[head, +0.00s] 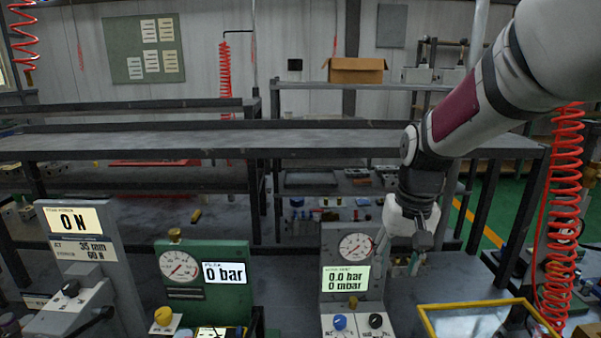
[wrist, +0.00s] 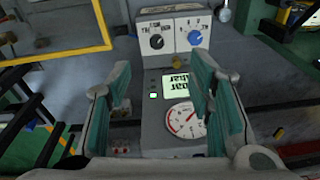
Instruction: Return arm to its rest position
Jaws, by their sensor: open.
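My gripper (head: 400,258) hangs from my arm at the right of the head view, beside the grey gauge block (head: 328,262). In the wrist view, my gripper's two teal fingers (wrist: 160,95) are spread apart with nothing held between them. The grey block shows in the wrist view (wrist: 150,130), upside down, between and beyond the fingers. It has a round dial, a lit display reading 0.0 bar and 0 mbar, a blue knob (head: 340,322) and a black knob (head: 376,320). I cannot tell the exact gap between the fingers and the block.
A yellow-edged tray (head: 428,322) lies at the lower right. A red coiled hose (head: 566,180) hangs at the far right. Dark benches (head: 200,141) stand behind.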

